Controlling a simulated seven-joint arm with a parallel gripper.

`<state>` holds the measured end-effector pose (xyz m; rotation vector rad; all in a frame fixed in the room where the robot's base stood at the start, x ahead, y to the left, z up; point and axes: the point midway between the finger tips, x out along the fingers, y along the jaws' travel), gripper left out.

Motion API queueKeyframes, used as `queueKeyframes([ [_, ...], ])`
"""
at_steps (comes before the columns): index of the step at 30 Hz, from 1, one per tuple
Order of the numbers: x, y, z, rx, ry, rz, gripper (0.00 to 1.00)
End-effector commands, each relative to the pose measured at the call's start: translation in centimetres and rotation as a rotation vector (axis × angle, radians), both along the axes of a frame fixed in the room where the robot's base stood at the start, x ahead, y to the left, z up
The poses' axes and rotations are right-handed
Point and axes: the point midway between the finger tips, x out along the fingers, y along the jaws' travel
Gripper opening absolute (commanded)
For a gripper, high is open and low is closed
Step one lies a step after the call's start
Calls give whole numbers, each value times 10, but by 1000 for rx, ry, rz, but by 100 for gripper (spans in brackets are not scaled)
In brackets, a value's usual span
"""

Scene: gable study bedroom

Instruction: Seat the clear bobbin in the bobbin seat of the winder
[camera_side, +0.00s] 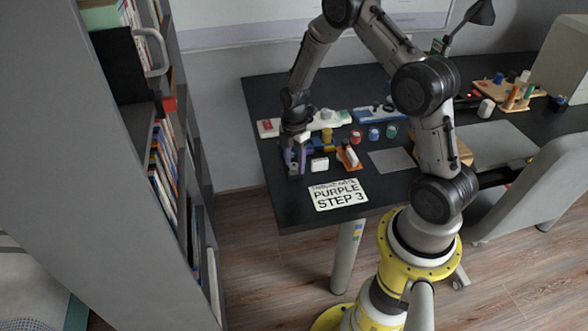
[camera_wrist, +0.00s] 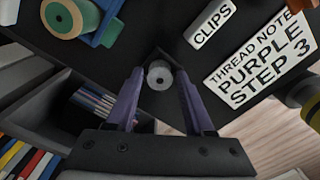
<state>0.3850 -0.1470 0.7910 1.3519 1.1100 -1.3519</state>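A small pale grey cylinder with a dark centre hole (camera_wrist: 160,76), seemingly the clear bobbin, stands near the dark table's corner. My gripper (camera_side: 296,167) is low over the table's left front part. In the wrist view its purple fingers (camera_wrist: 159,84) are spread on both sides of the cylinder, with a narrow gap seeming to show at each side. In the side view the fingers mostly hide the cylinder. A blue-based device with white parts (camera_side: 374,113) stands at the back; I cannot tell whether it is the winder. No bobbin seat can be made out.
A white card reading "PURPLE STEP 3" (camera_side: 338,195) lies at the front edge. A white "CLIPS" label (camera_wrist: 210,24), a green spool (camera_wrist: 72,16) and an orange holder (camera_side: 348,157) are close by. A grey bookcase (camera_side: 125,230) stands left of the table.

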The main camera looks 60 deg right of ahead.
Motion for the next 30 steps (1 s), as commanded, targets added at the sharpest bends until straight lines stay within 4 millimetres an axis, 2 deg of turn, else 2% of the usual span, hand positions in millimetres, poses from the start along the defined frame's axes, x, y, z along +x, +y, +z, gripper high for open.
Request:
queueKeyframes([
  [1,0,0,0,0,0,0,42],
  [8,0,0,0,0,0,0,0],
  [22,1,0,6,0,-2,0,0],
  [28,1,0,31,-2,-5,0,0],
  [30,-6,2,41,-2,-3,0,0],
])
